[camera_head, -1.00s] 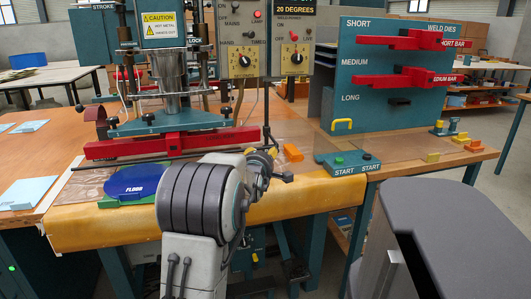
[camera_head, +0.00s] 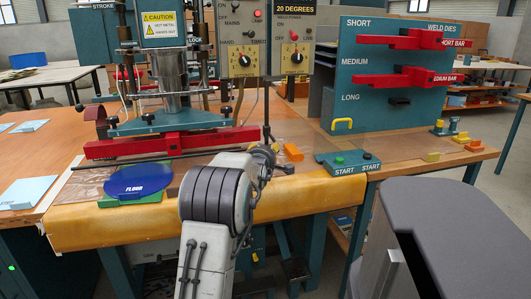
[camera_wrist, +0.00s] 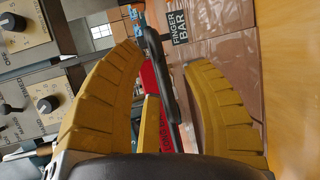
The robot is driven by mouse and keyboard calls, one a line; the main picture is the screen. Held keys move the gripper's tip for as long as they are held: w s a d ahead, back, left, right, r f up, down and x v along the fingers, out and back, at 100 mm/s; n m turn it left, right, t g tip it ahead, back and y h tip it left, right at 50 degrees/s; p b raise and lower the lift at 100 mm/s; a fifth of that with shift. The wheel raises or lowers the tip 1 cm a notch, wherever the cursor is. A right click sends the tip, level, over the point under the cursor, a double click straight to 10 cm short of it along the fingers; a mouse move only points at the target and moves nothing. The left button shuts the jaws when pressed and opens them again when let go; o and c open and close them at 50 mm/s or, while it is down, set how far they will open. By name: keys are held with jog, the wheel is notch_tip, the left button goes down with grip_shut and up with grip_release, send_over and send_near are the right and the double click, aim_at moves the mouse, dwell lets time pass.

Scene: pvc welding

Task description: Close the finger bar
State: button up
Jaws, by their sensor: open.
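The finger bar (camera_wrist: 159,65) is a long black bar with a thicker black end, seen in the wrist view beside a "FINGER BAR" label (camera_wrist: 179,27). In the head view a thin dark bar (camera_head: 150,161) runs across the table before the red press bar (camera_head: 160,144). My gripper (camera_wrist: 164,58) is open, its two yellow fingers on either side of the black bar in the wrist view. I cannot tell whether either finger touches it. In the head view my arm mostly hides the gripper and the bar's right end.
The START button box (camera_head: 347,162) and an orange block (camera_head: 293,152) stand to the right of my gripper. The weld-die rack (camera_head: 400,75) is at back right. A vertical rod (camera_head: 267,115) stands close behind.

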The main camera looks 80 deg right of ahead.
grip_shut()
dwell(0.3)
jog(key=shift+f, duration=0.1)
notch_tip(320, 180, down, 4)
jog(key=b, duration=0.4)
jog(key=shift+f, duration=0.25)
grip_release()
dwell(0.4)
